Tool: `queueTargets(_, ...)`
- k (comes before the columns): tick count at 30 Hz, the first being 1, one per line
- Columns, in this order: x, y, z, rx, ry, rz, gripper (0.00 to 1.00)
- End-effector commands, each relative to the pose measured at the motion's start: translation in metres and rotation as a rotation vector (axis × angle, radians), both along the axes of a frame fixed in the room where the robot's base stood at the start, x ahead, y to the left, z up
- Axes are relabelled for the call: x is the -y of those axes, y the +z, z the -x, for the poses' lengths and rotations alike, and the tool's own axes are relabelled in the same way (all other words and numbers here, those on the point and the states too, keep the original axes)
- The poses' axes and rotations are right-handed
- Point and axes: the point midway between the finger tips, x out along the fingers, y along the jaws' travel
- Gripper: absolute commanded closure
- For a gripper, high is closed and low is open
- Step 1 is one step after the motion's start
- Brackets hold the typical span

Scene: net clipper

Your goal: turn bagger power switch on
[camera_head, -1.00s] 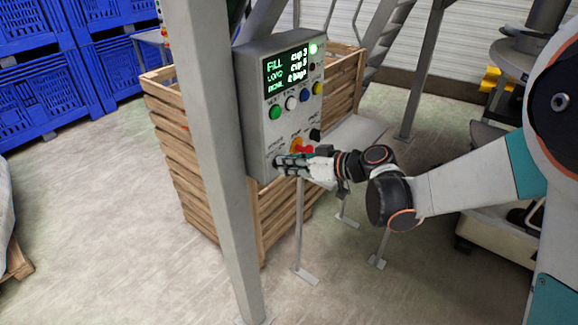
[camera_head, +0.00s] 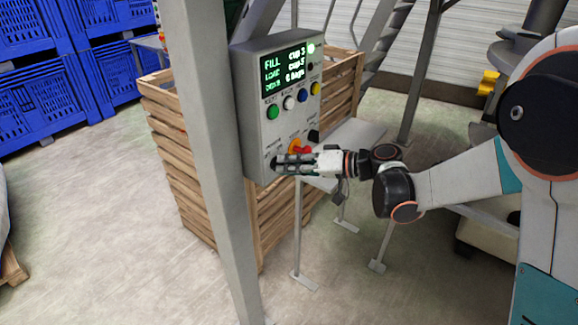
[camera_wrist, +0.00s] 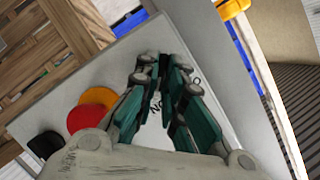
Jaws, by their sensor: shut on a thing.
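The grey control box (camera_head: 258,120) hangs beside a steel post in the head view. Its panel also shows in the wrist view (camera_wrist: 75,92). My gripper (camera_head: 277,164) reaches in from the right to the lower left of the panel, with its fingers closed there. In the wrist view my gripper (camera_wrist: 166,72) has its dark green fingers brought together against the panel, with part of a printed label between them. The fingers hide the power switch they are shut on, so its position cannot be read.
A red and orange knob (camera_head: 300,150) sits just above my gripper, with a black knob (camera_head: 314,135) to its right. Coloured buttons and a lit display (camera_head: 286,67) are higher up. The steel post (camera_head: 215,160) stands close on the left, wooden crates (camera_head: 185,170) behind.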

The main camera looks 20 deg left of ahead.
Motion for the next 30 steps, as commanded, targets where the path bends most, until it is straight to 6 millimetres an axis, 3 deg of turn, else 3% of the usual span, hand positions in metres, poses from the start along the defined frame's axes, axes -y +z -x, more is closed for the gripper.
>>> queueTargets(12,-0.001,-0.001,0.001,-0.007,0.002,-0.001,1.0)
queueTargets(13,-0.001,-0.001,0.001,-0.007,0.002,-0.001,0.86)
queueTargets(15,-0.001,-0.001,0.001,-0.007,0.002,-0.001,0.71)
queueTargets(26,0.0,0.0,0.001,-0.006,0.001,-0.002,0.71)
queueTargets(30,0.01,0.003,0.001,-0.006,-0.002,-0.002,0.71)
